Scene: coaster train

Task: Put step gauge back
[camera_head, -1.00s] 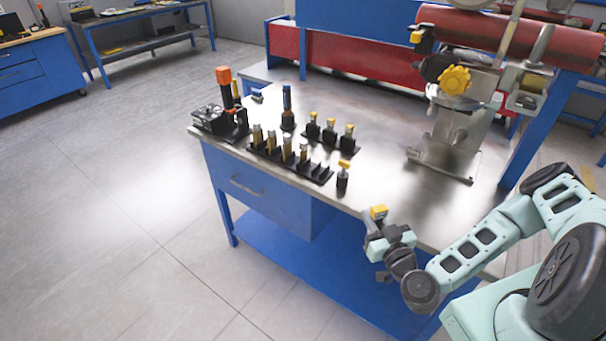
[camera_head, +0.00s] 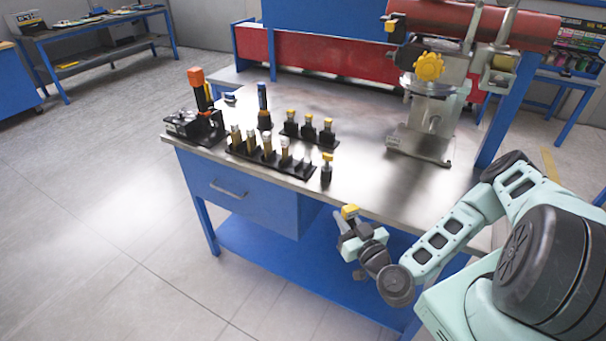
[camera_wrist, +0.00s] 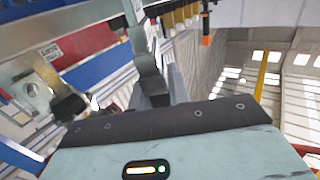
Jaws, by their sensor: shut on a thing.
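My gripper (camera_head: 348,228) is shut on a small piece with a yellow top (camera_head: 349,212), which appears to be the step gauge. It is held in front of the workbench's front edge, apart from the racks. In the wrist view a grey piece (camera_wrist: 146,50) stands between the fingers, and its shape is only partly clear. On the bench, a black rack (camera_head: 299,170) holds several brass-coloured pieces at its left, with slots showing empty at its right end. A smaller rack behind holds three yellow-topped pieces (camera_head: 308,127). A single black, yellow-topped piece (camera_head: 327,170) stands to the right of the front rack.
The steel workbench (camera_head: 365,185) has clear top between the racks and a large clamp machine (camera_head: 424,110). An orange-topped tool (camera_head: 198,85) on a black base and a blue-capped tool (camera_head: 263,105) stand at the left. A drawer (camera_head: 235,195) sits under the front edge.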

